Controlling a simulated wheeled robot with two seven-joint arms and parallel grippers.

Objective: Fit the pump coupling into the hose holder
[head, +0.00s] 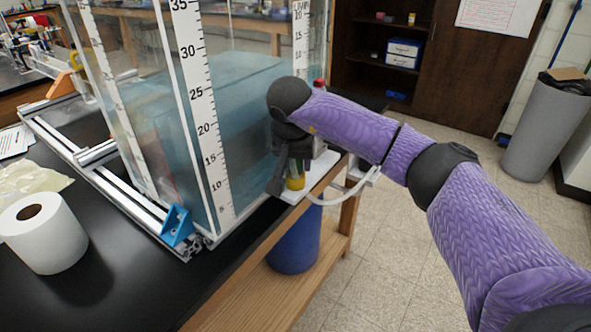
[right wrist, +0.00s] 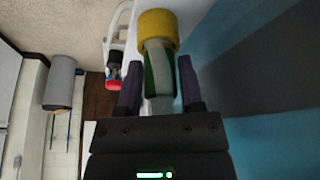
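My right gripper (head: 284,178) is at the near right corner of the water tank, pointing down over a small white shelf (head: 321,169). A part with a yellow end (head: 295,183) and a green-and-white body, seemingly the pump coupling, is under it. In the right wrist view the fingers (right wrist: 159,80) flank the body closely on both sides, and the yellow end (right wrist: 158,30) lies beyond the fingertips. Contact is partly in shadow, but the fingers look closed on the body. Whether the yellow end touches the shelf I cannot tell. The hose holder is not clearly identifiable. My left gripper is out of view.
The clear tank (head: 250,105) with ruler strips stands close left of the gripper. A white hose (head: 347,192) curves beside the shelf. A red-and-black part (right wrist: 114,72) is near the coupling. A paper roll (head: 42,232) stands on the black table.

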